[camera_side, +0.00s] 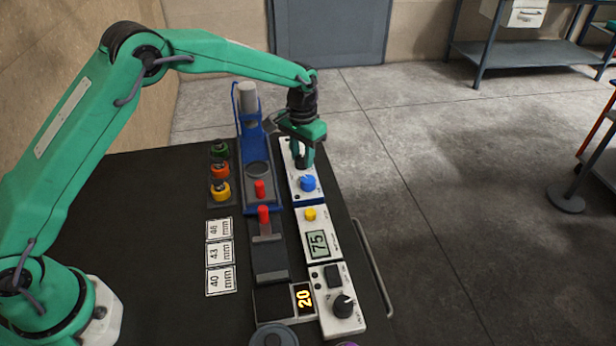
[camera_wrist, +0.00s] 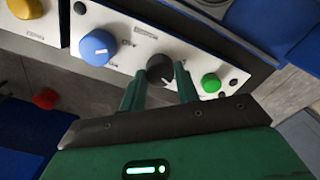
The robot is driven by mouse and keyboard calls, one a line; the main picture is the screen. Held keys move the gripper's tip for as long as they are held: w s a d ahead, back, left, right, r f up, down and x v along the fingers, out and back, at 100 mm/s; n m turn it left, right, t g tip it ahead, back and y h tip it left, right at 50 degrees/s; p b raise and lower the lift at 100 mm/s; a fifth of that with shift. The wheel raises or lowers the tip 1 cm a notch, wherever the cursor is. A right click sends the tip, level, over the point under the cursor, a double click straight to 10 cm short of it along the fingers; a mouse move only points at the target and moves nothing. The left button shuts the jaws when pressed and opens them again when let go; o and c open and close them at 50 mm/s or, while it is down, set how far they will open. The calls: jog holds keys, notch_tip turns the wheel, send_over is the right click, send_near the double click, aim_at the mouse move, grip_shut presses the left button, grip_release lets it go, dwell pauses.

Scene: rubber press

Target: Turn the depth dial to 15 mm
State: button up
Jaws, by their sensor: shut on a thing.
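My gripper (camera_side: 303,160) reaches down onto the far white panel (camera_side: 292,188). In the wrist view its two green fingers (camera_wrist: 162,74) stand on either side of a black dial (camera_wrist: 160,66) and are shut on it. A pale pointer line shows on the dial. The small print around it is too blurred to read. A blue knob (camera_wrist: 98,47) sits to the left of the dial in the wrist view and a green button (camera_wrist: 210,83) to its right. In the side view the blue knob (camera_side: 308,183) is just nearer than my gripper, which largely hides the dial.
A blue press (camera_side: 247,130) stands left of the panel, with red handles (camera_side: 264,213) nearer. Nearer panels carry a yellow knob (camera_side: 310,214), a display reading 75 (camera_side: 317,244) and another black knob (camera_side: 343,305). Coloured rings (camera_side: 220,170) and cards (camera_side: 220,254) lie left.

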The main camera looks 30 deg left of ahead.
aim_at(302, 159)
jog(key=m, duration=0.5)
jog(key=shift+d+m, duration=0.25)
jog(key=shift+m, duration=0.05)
jog(key=shift+s+m+t, duration=0.1)
jog(key=shift+m+t, duration=0.2)
jog(key=shift+m, duration=2)
jog(key=o, duration=1)
jog(key=shift+a, duration=0.1)
notch_tip(302, 159, up, 7)
jog(key=shift+s+r, duration=0.15)
jog(key=shift+r, duration=0.3)
